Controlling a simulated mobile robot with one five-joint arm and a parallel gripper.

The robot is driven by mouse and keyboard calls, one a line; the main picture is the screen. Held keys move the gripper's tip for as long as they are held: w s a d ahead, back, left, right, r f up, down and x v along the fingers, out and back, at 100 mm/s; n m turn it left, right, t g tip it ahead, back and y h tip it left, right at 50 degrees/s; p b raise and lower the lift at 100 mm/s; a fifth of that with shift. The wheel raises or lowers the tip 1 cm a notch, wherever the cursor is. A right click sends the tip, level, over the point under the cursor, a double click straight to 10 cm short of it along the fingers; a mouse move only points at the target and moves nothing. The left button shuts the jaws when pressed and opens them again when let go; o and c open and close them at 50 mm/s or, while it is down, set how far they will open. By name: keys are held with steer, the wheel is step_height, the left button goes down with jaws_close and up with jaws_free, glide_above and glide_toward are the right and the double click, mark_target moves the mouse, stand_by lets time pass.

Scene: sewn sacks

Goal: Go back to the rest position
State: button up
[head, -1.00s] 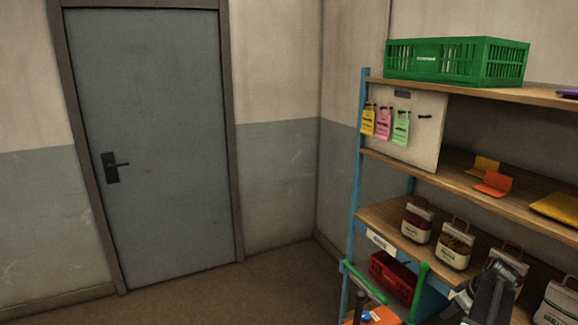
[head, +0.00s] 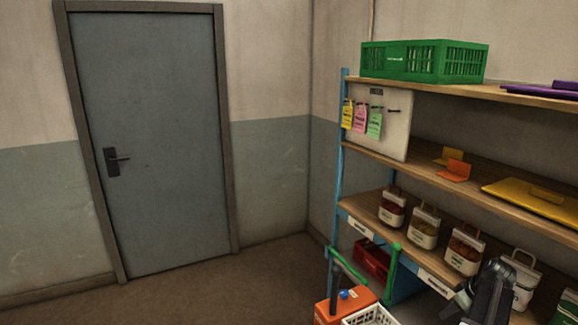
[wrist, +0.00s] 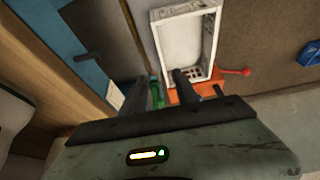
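My gripper (wrist: 157,82) shows in the wrist view with its two dark fingers apart and nothing visible held between them. In the head view, part of my dark arm (head: 484,294) is at the bottom right, in front of the lower shelf; the fingertips are not clear there. Several sewn sacks with cream lower parts stand upright in a row on the lower shelf: one (head: 392,208) at the left end, then others (head: 424,228) and (head: 465,250). Another sack (head: 521,278) is just right of my arm, partly hidden by it.
The shelf rack has a blue post (head: 336,205). It holds a green crate (head: 410,62) on top, hanging tags (head: 360,117) and a yellow flat piece (head: 530,198). A red crate (head: 372,258) is below. An orange cart (head: 330,308) carries a white basket (wrist: 187,45). Floor near the door (head: 150,140) is clear.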

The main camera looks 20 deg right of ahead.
steer(key=w+a+f+n+y+b, duration=0.1)
steer(key=w+a+f+n+b, duration=0.1)
steer(key=w+a, duration=0.6)
steer(key=w+a+f+n+y+b, duration=0.1)
steer(key=w+a+f+n+b, duration=0.1)
steer(key=w+a, duration=0.65)
steer(key=w+a+f+n+g+b, duration=0.15)
steer(key=w+a, duration=0.25)
steer(key=a, duration=0.5)
steer(key=w+a+f+n+b, duration=0.1)
steer(key=w+a+f+n, duration=0.1)
steer(key=w+a, duration=0.5)
steer(key=s+a+f+g+b, duration=0.1)
steer(key=s+a+f+b, duration=0.1)
steer(key=a, duration=1)
steer(key=s+a+f+g+b, duration=0.1)
steer(key=a+f+b, duration=0.1)
steer(key=a, duration=1.1)
steer(key=s+a+f+m+g+h, duration=0.1)
steer(key=s+a+m+h, duration=0.1)
steer(key=s+a+m, duration=0.2)
steer(key=s+m, duration=0.3)
steer(key=shift+a+f+m+b, duration=0.15)
steer(key=shift+f+m+b, duration=0.15)
steer(key=shift+m+b, duration=0.1)
